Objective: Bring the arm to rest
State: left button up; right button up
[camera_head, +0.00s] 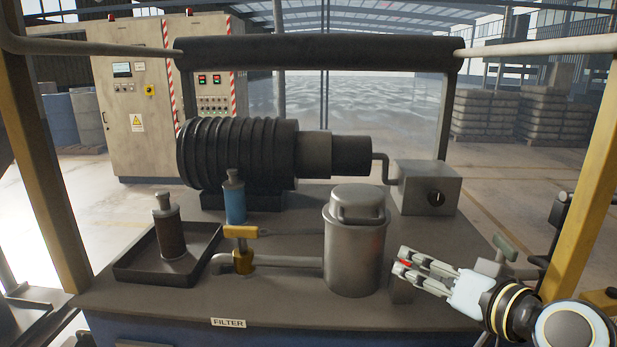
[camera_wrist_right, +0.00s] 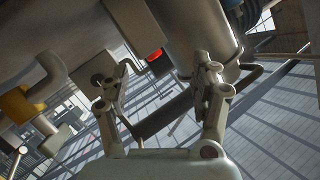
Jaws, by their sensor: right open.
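My right gripper (camera_head: 403,262) reaches in from the lower right in the head view, beside the grey metal canister (camera_head: 355,245). Its fingers point left and are apart, with nothing held between them. In the right wrist view the two fingers of the right gripper (camera_wrist_right: 160,85) stand apart. A small red part (camera_wrist_right: 153,56) shows beyond the gap between them. I cannot tell whether a finger touches anything. My left gripper is not in view.
The bench top (camera_head: 290,300) carries a tray (camera_head: 130,275) with a brown cylinder (camera_head: 171,232), a blue cylinder (camera_head: 234,203), a yellow valve (camera_head: 243,258), a ribbed motor (camera_head: 240,155) and a grey box (camera_head: 425,187). A yellow post (camera_head: 583,205) stands right.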

jog(key=s+d+f+n+g+h, duration=0.1)
jog(key=s+d+f+g+h, duration=0.15)
jog(key=s, duration=0.75)
jog(key=s+d+f+n+g+h, duration=0.1)
jog(key=s+d+g+h, duration=0.2)
jog(key=s, duration=0.7)
jog(key=s+d+f+n+g+h, duration=0.1)
jog(key=s+d+f+g, duration=0.3)
jog(key=s, duration=0.6)
notch_tip(320, 180, down, 28)
jog(key=s+d+r+g+b, duration=0.1)
jog(key=s+d+g+b, duration=0.1)
jog(key=s+f+g+b, duration=0.1)
jog(key=s+f, duration=1.5)
jog(key=s, duration=0.2)
jog(key=shift+d+f+m, duration=0.3)
jog(key=shift+d+m, duration=0.1)
jog(key=shift+g, duration=0.25)
